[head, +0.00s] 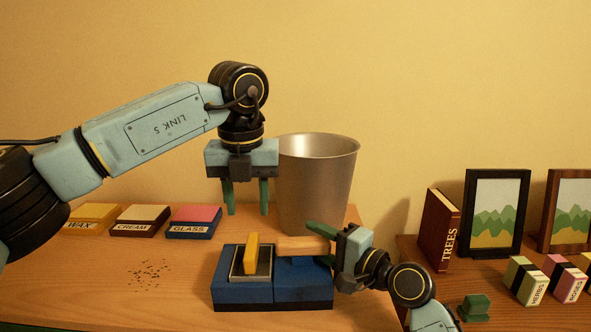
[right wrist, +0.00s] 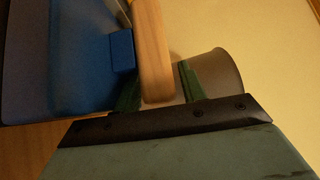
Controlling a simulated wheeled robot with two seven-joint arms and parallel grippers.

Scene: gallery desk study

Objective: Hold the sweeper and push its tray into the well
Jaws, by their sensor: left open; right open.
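The sweeper (head: 291,293) is a blue block on the wooden desk with a light wooden handle (head: 300,245). Its grey-rimmed tray (head: 236,275) with an upright yellow grip (head: 251,254) is at the left half; how deep it sits I cannot tell. My left gripper (head: 247,207) is open and empty, pointing down above and behind the tray. My right gripper (head: 322,243) is open at the handle's right end. In the right wrist view the wooden handle (right wrist: 152,50) lies between its green fingers, which are apart; contact is unclear.
A metal bin (head: 318,185) stands close behind the sweeper. WAX (head: 92,217), CREAM (head: 141,220) and GLASS (head: 194,221) boxes lie at left, near dark crumbs (head: 150,272). A TREES book (head: 440,230), picture frames and small boxes are at right.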

